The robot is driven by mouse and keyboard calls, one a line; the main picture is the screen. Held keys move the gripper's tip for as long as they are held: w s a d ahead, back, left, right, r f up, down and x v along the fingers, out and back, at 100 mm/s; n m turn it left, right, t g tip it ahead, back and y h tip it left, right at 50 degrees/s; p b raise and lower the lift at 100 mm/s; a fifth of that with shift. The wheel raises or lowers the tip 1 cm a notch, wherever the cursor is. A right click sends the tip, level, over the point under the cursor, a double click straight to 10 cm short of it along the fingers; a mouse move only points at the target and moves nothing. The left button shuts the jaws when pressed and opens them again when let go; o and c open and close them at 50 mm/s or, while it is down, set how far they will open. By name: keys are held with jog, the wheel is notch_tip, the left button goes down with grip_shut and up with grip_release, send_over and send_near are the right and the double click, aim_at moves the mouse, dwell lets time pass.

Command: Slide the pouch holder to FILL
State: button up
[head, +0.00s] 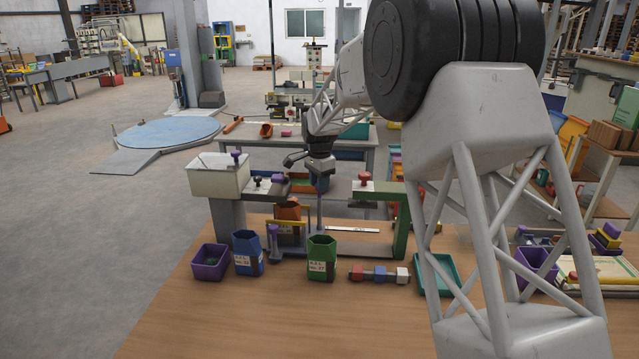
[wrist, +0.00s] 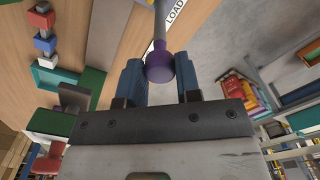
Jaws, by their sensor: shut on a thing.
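My gripper (head: 321,183) is over the middle of the filler bench in the head view. In the wrist view its two blue fingers (wrist: 160,78) are on either side of a purple knob (wrist: 160,66) on a grey rod, and are shut on it. In the head view the fingers hide the knob, and the grey upright rod (head: 320,213) shows below them. A white strip reading LOAD (wrist: 174,14) lies by the rod in the wrist view. An orange pouch (head: 288,212) stands left of the rod, behind a yellow bar. I cannot read a FILL mark.
A white hopper (head: 217,176) stands left and a green post (head: 402,230) right. In front are a purple bin (head: 210,262), a blue pouch (head: 247,252), a green pouch (head: 322,258) and a row of coloured blocks (head: 380,274).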

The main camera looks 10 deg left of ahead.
grip_shut()
jog(key=shift+a+r, duration=0.1)
jog(key=shift+a, duration=2.2)
jog(key=o, duration=1)
grip_release()
jog(key=shift+a, duration=0.1)
jog(key=shift+c, duration=0.2)
notch_tip(320, 180, up, 8)
